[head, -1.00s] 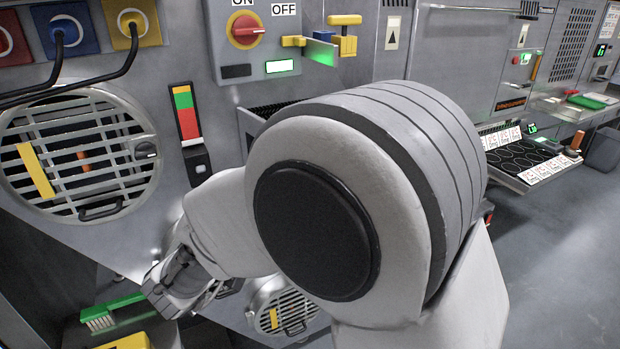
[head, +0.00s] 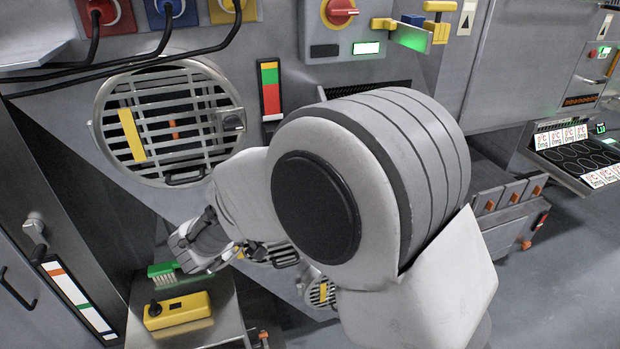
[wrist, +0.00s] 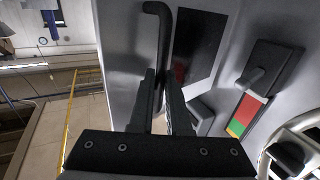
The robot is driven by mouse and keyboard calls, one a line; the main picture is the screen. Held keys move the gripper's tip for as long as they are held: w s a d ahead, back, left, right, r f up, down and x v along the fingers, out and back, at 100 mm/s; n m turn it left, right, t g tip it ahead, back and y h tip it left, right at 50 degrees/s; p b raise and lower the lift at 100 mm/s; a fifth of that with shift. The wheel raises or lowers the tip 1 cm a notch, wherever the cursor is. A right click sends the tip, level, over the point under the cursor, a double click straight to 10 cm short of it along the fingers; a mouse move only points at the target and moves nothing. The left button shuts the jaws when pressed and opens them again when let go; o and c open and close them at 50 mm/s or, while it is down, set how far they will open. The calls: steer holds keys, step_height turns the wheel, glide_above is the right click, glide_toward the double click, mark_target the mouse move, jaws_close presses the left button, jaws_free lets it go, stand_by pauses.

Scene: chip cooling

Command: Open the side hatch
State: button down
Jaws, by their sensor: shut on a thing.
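My gripper (wrist: 160,105) is shut on a dark bar handle (wrist: 160,22) in the wrist view. The handle's bent upper end rises above the two fingers; its lower part is hidden between them. The handle stands beside a flat grey panel (wrist: 122,50), which I take to be the side hatch; I cannot tell whether it is ajar. In the head view my gripper (head: 196,248) is low and left of my arm, below the round grille. The handle is hard to make out there.
A round slatted grille (head: 140,170) is above my gripper. A green brush (head: 162,270) and a yellow control box (head: 178,310) are on a low grey surface below left. A grey cabinet (head: 45,140) stands at the left. Open floor (head: 560,270) lies at the right.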

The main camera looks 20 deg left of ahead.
steer(key=shift+w, duration=0.2)
steer(key=c, duration=0.9)
jaws_free()
steer(key=shift+w+f, duration=0.1)
steer(key=v, duration=1.7)
steer(key=shift+s, duration=0.35)
steer(key=shift+a, duration=0.1)
